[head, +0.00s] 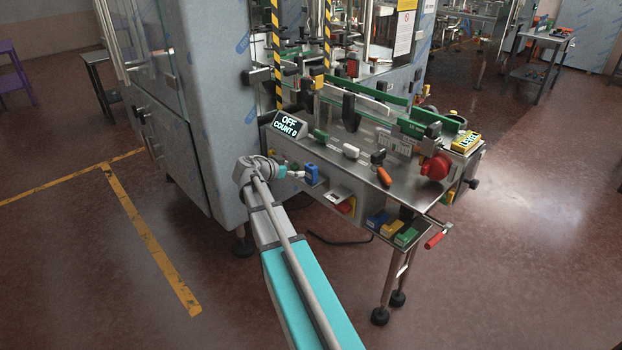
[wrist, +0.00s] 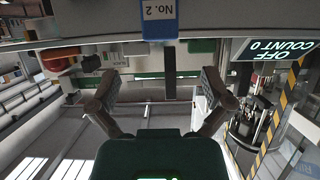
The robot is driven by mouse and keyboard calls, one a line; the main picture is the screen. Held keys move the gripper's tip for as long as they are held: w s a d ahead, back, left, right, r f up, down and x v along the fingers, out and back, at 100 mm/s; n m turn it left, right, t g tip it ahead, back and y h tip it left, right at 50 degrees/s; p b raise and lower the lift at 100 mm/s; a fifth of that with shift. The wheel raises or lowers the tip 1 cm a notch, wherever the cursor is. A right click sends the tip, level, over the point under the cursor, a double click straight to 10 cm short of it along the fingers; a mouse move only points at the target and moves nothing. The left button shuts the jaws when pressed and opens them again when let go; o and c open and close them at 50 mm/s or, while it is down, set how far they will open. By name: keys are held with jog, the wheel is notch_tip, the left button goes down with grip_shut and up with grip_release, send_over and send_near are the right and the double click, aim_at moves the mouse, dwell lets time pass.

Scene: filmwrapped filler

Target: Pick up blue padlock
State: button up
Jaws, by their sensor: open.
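My gripper (head: 296,174) is just left of the padlock in the head view. In the wrist view my gripper (wrist: 160,82) has its two fingers spread wide with nothing between them. The padlock lies beyond the fingertips in the picture, and I cannot tell the exact gap.
The steel table (head: 403,195) carries an orange-handled item (head: 384,177), a red knob (head: 436,167) and green guide rails. A display reading "OFF COUNT 0" (head: 289,124) stands behind my gripper. Blue, yellow and green blocks (head: 407,237) sit below the table's front. The floor before it is open.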

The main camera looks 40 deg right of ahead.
aim_at(308, 169)
jog(key=shift+b+x, duration=0.45)
jog(key=shift+x, duration=1.35)
jog(key=shift+d+f, duration=0.1)
jog(key=b+x, duration=0.1)
jog(key=x, duration=0.1)
jog(key=b+x, duration=0.1)
jog(key=x, duration=0.1)
jog(key=shift+f, duration=0.3)
jog(key=shift+d+f, duration=0.1)
jog(key=shift+d, duration=0.3)
jog(key=shift+c, duration=0.3)
jog(key=c, duration=1.3)
jog(key=shift+o, duration=0.2)
jog(key=shift+r, duration=0.2)
